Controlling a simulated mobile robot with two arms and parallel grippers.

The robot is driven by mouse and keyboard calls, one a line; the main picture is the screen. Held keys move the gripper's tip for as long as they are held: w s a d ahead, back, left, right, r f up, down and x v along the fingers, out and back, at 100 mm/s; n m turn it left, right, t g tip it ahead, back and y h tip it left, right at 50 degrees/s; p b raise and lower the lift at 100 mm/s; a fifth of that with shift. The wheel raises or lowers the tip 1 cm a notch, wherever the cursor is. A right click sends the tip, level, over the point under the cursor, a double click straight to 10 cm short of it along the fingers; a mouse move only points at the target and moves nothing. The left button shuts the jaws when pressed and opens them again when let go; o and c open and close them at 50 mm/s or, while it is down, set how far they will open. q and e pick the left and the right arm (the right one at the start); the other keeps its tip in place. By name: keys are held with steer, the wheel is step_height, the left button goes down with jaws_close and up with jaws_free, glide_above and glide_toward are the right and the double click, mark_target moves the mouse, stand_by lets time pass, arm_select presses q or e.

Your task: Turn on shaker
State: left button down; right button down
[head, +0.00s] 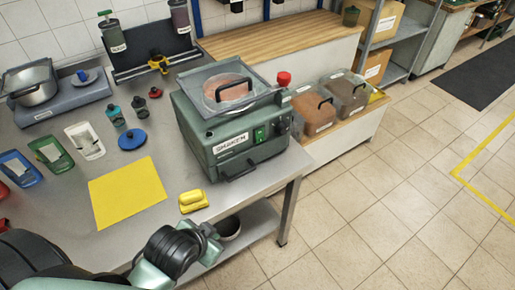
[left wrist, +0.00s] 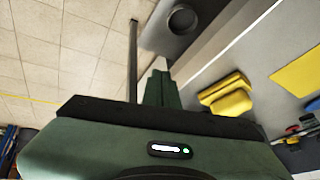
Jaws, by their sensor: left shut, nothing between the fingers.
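The shaker (head: 205,152) is a green box labelled SHAKER, standing on the metal table's right part. A clear-walled tray with a round pan of reddish contents sits on top of it. Its front has a lit green switch (head: 259,134) and a small dark control beside it; a red knob (head: 284,79) stands at its top right corner. My left gripper (head: 213,240) is at the table's front edge, below and in front of the shaker, apart from it. In the left wrist view the gripper's fingers (left wrist: 158,88) are together, with nothing held. My right gripper is not in view.
A yellow block (head: 193,201) and a yellow sheet (head: 127,191) lie on the table (head: 165,166) near my left gripper. Coloured trays, a blue lid (head: 132,139) and a scale (head: 55,95) are further left. Lidded bins (head: 311,114) stand right of the shaker.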

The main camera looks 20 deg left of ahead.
arm_select(q)
steer(key=w+r+m+t, duration=0.1)
steer(key=w+m+t, duration=0.1)
steer(key=w, duration=0.1)
steer(key=w+a+r+m+t, duration=0.1)
steer(key=w+t, duration=0.1)
steer(key=w, duration=0.2)
steer(key=w+a+r+m+t, duration=0.1)
steer(key=w+m, duration=0.1)
steer(key=w, duration=0.1)
steer(key=shift+w+r+m+t, duration=0.1)
steer(key=shift+w+m+t, duration=0.2)
steer(key=shift+t, duration=0.1)
steer(key=w+r+m+t+h, duration=0.1)
steer(key=m, duration=0.1)
steer(key=w+r+m+t, duration=0.1)
steer(key=w+m, duration=0.1)
steer(key=shift+d+r+t+h, duration=0.2)
steer(key=shift+d+t+h, duration=0.1)
steer(key=shift+d+h, duration=0.1)
steer(key=shift+w+d+r+m+t+h, duration=0.15)
steer(key=shift+d+r+m+t+h, duration=0.15)
steer(key=shift+d+r+m+h, duration=0.6)
steer(key=shift+w+d+r+m+t+h, duration=0.1)
steer(key=shift+d+r+m+t+h, duration=0.2)
steer(key=shift+m+h, duration=1.15)
steer(key=shift+w+d+r+m+t+h, duration=0.15)
steer(key=shift+d+r+m+t+h, duration=0.3)
steer(key=shift+m, duration=1.3)
steer(key=shift+r, duration=0.1)
